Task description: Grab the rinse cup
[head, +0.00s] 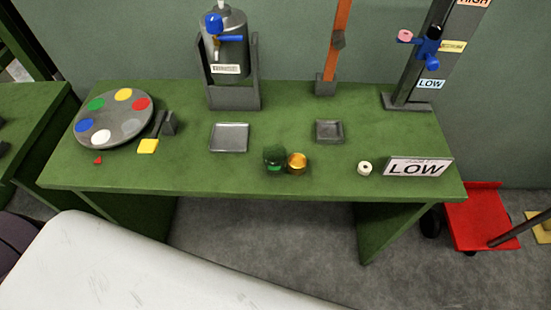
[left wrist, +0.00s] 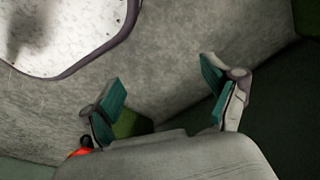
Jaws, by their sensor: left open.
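Two small cups stand side by side near the front edge of the green table (head: 190,170) in the head view. One is a dark green cup (head: 274,160), and to its right is a gold-coloured cup (head: 297,163). I cannot tell from any marking which one is the rinse cup. My left gripper (left wrist: 162,78) shows in the left wrist view, open, with nothing between its teal-padded fingers and grey floor behind. It is not in the head view, so it is away from the cups. My right gripper is not in view.
A palette disc (head: 115,118), a metal canister on a stand (head: 228,60), two shallow trays (head: 229,137) (head: 329,131), a white ring (head: 365,168) and a LOW sign (head: 418,166) are on the table. A red cart (head: 480,222) stands right.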

